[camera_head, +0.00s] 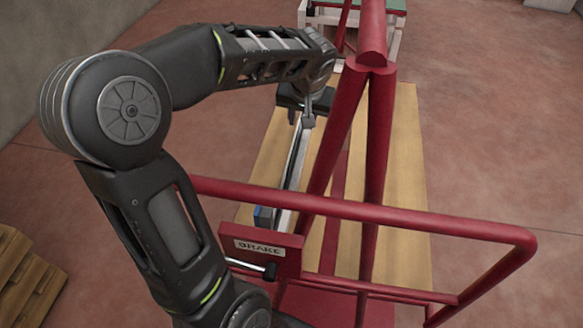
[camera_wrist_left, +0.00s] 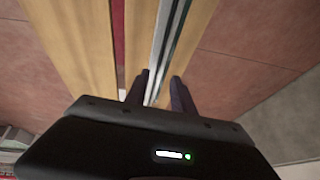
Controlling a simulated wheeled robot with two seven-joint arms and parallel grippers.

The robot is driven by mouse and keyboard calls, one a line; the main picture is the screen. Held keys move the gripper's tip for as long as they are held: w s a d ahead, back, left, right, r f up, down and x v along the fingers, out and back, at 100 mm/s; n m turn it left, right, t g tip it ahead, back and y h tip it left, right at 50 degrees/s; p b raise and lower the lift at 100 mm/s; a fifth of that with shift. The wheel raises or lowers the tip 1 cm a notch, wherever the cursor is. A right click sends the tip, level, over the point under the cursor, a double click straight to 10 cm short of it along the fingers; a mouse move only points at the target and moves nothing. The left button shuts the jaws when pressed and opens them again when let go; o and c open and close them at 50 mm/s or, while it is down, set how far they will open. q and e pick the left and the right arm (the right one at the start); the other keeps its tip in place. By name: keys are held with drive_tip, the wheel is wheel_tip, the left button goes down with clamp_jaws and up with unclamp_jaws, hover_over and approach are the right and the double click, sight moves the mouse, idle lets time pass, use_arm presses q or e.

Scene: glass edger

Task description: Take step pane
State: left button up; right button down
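The pane (camera_head: 297,158) is a long, thin, grey-white strip seen almost edge-on, standing on a wooden-decked cart against its red frame. In the left wrist view the pane (camera_wrist_left: 169,35) runs down as pale and dark lines to my fingers. My left gripper (camera_head: 308,112) is at the far end of the pane, above its upper edge. In the left wrist view the gripper's two dark fingers (camera_wrist_left: 160,92) stand apart on either side of the pane's line, with a gap showing. Finger contact with the glass is not clear. My right gripper is not in view.
Red A-frame posts (camera_head: 378,140) rise right beside the pane. A red handle rail (camera_head: 450,228) and a brake plate (camera_head: 262,246) are at the near end. Wooden pallets (camera_head: 25,285) lie at lower left. A green-topped table (camera_head: 400,5) stands behind. Floor on the right is clear.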

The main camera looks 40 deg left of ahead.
use_arm(q)
drive_tip(key=shift+w+a+f, duration=0.15)
drive_tip(key=shift+f, duration=0.35)
drive_tip(key=x, duration=0.5)
drive_tip(key=shift+f, duration=0.2)
drive_tip(key=shift+c, duration=0.2)
clamp_jaws()
drive_tip(key=shift+r, duration=0.1)
idle(1.2)
